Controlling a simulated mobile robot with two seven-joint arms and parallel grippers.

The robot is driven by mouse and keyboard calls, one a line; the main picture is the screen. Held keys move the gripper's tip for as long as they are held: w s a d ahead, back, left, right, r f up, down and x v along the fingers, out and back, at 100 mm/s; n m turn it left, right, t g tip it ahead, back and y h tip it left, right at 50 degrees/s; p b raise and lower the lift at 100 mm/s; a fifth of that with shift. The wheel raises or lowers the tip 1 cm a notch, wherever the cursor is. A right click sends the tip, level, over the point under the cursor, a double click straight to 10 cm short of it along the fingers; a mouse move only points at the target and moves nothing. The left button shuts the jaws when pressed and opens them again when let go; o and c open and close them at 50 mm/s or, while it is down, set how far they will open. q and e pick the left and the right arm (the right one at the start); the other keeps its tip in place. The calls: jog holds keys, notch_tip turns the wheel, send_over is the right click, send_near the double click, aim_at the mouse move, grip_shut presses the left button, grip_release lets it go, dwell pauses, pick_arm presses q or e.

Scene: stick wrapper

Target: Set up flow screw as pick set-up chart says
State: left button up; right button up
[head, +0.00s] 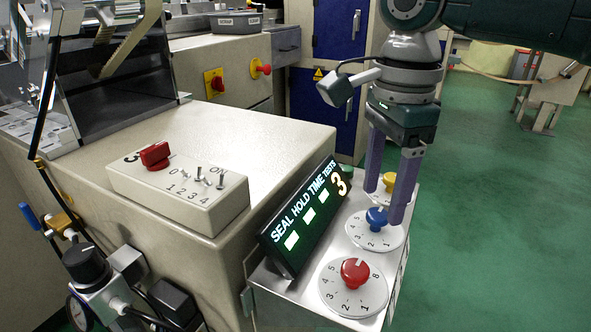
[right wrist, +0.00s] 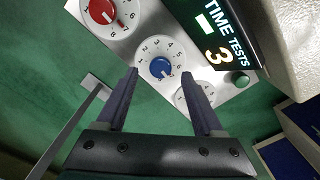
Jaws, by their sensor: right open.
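A sloped metal panel (head: 300,300) carries a red knob (head: 355,271), a blue knob (head: 377,216) and a yellow knob (head: 389,181), each on a numbered white dial. My right gripper (head: 384,203) points down, open and empty, over the blue and yellow dials. In the right wrist view the blue knob (right wrist: 160,68) shows between the open fingertips (right wrist: 159,74); contact cannot be told. One finger hides the yellow knob there. The red knob (right wrist: 102,10) is at the upper left. I cannot identify a flow screw or a set-up chart. My left gripper is not in view.
A display (head: 305,218) reads "SEAL HOLD TIME TESTS 3" beside the dials. A switch box (head: 178,190) with a red knob (head: 155,156) stands on the cream machine top. A regulator with a black knob (head: 86,264) is at lower left.

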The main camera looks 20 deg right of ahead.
aim_at(377, 221)
jog(key=shift+f+b, duration=0.3)
jog(key=shift+f, duration=1)
grip_shut()
